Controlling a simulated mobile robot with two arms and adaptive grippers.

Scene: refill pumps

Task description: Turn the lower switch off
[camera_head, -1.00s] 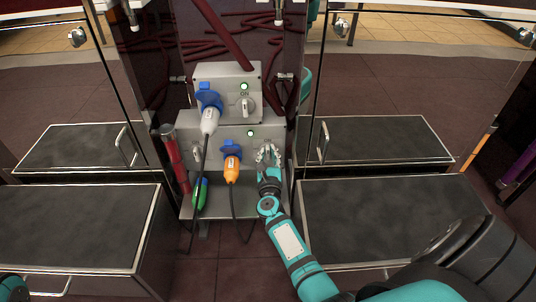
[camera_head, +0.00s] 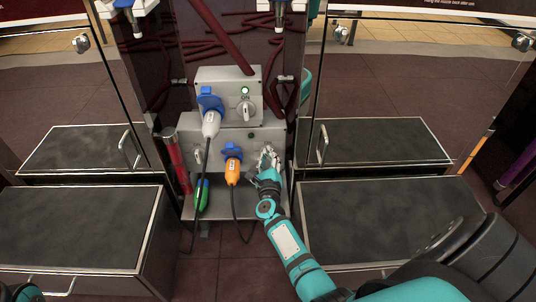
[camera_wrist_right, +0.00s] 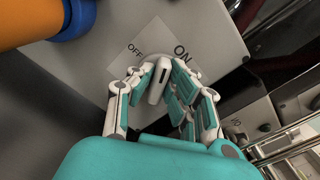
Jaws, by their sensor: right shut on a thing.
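The lower grey switch box (camera_head: 265,133) carries the lower switch. In the head view my right gripper (camera_head: 268,157) covers most of that switch. In the wrist view the white switch knob (camera_wrist_right: 159,82) with a dark slot stands between the fingers of my right gripper (camera_wrist_right: 163,88), which is shut on it. The small lamp (camera_head: 251,134) on the lower box is dark. My left gripper is not in view; only a teal piece of my left arm shows at the lower left.
The upper box (camera_head: 228,77) has its own switch (camera_head: 245,111) at ON, with a lit green lamp (camera_head: 245,90). A blue-white plug (camera_head: 210,122), an orange plug (camera_head: 232,172) and a green plug (camera_head: 202,195) with dark cables are to the left. Dark-topped cabinets (camera_head: 400,222) flank the boxes.

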